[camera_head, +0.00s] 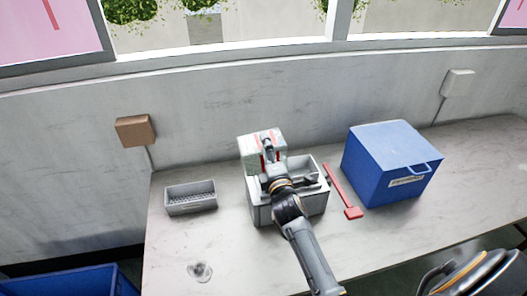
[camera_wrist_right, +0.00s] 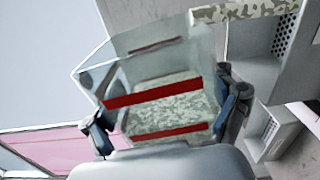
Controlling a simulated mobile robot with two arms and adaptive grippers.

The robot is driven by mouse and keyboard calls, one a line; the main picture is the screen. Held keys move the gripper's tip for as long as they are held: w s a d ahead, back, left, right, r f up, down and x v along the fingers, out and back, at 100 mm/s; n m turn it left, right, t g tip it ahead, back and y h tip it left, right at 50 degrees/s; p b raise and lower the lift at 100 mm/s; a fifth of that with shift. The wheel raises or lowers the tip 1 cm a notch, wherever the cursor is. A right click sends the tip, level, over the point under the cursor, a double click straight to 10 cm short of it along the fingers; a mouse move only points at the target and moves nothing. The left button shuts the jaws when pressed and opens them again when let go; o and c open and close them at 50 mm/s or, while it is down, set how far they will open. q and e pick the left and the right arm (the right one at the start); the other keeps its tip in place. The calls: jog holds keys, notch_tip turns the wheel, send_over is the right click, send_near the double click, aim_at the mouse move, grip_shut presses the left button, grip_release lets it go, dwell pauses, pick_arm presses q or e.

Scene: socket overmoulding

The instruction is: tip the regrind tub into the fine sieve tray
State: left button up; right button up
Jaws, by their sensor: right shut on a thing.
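My right gripper (camera_head: 268,158) is shut on the regrind tub (camera_head: 250,148), a clear-walled tub with red bands and speckled grey-green material. In the right wrist view the tub (camera_wrist_right: 160,100) sits between the two fingers of the gripper (camera_wrist_right: 168,108). The head view shows the tub over the back left part of a grey open box; my arm hides part of both. A small grey tray (camera_head: 190,208) with a dotted floor stands apart to the left. I cannot tell for sure which container is the fine sieve tray. My left gripper is not in view.
The grey open box (camera_head: 262,213) stands mid-table. A red long-handled tool (camera_head: 341,191) lies to its right, beside a large blue lidded box (camera_head: 385,165). A small clear object (camera_head: 199,271) lies front left. The bench (camera_head: 220,240) is mostly bare at the front.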

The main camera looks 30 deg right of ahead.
jog(key=shift+d+r+m+p, duration=0.4)
jog(key=shift+r+m+p, duration=0.3)
jog(key=shift+m, duration=0.3)
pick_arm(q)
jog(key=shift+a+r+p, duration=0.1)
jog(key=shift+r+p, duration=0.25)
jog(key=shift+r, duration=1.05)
pick_arm(e)
jog(key=shift+s+d+r+m, duration=0.1)
jog(key=shift+d+r+m, duration=0.1)
jog(key=shift+m, duration=0.35)
jog(key=shift+s+d+r+m, duration=0.1)
jog(key=shift+d+m, duration=0.1)
jog(key=shift+m, duration=0.35)
jog(key=shift+f, duration=0.1)
jog(key=shift+w+a+f+n+b, duration=0.1)
jog(key=shift+a+f+n+b, duration=0.15)
jog(key=shift+n, duration=0.3)
jog(key=shift+a+f+n+b, duration=0.15)
jog(key=shift+f+n+b, duration=0.2)
jog(key=shift+n, duration=0.2)
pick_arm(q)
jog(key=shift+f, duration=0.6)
pick_arm(e)
jog(key=shift+w+a+n, duration=0.1)
jog(key=shift+a+n, duration=0.15)
jog(key=shift+n, duration=0.35)
